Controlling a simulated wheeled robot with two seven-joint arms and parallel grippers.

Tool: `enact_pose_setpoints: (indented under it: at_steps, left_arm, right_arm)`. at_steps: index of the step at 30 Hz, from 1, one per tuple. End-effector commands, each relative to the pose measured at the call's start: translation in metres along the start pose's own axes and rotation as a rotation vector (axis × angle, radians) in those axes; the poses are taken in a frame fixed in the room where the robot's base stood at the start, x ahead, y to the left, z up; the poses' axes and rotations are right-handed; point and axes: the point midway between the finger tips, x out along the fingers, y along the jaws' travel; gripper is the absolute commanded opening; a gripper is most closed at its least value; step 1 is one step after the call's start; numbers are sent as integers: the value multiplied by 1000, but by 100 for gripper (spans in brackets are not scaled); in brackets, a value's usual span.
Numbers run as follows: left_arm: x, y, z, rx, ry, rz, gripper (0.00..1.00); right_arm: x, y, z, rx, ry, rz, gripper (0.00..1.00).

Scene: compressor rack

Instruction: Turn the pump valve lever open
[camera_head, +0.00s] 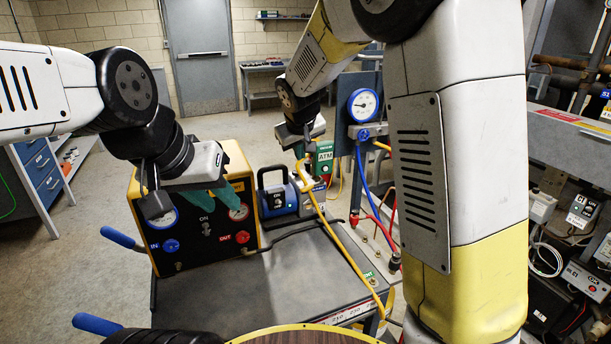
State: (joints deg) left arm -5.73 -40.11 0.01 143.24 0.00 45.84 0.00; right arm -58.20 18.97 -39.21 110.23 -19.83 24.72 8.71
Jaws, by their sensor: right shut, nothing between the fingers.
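The blue and black pump (278,198) with a carry handle stands on the grey cart top, right of the yellow-framed gauge panel. I cannot make out its valve lever; my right gripper and the yellow hose crowd that side. My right gripper (307,158) is shut and empty, beside the pump's upper right, in front of a green box marked ATM (324,160). Whether it touches anything is unclear. My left gripper (220,197) hangs in front of the gauge panel (190,245), its teal fingers apart and empty, partly covering the panel's gauges.
A yellow hose (345,245) runs down across the cart top (285,285). A blue-rimmed gauge (364,105) with blue and red hoses stands behind at right. My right arm hides much of the right side. A rack with devices (580,210) stands far right.

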Motion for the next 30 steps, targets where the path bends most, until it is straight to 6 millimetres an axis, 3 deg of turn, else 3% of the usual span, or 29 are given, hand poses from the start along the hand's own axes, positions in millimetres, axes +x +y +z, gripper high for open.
enact_pose_setpoints:
  at_steps: [7, 19, 24, 30]
  left_arm:
    - [0, 0, 0, 0, 0, 0, 32]
    - [0, 0, 0, 0, 0, 0, 32]
    - [0, 0, 0, 0, 0, 0, 32]
    - [0, 0, 0, 0, 0, 0, 32]
  right_arm:
    - [20, 0, 1, 32, -5, 2, 0]
    - [104, 1, 2, 31, -5, 2, 0]
    - [119, 0, 20, 31, -4, 1, 0]
    - [127, -1, 28, 30, -2, 0, 0]
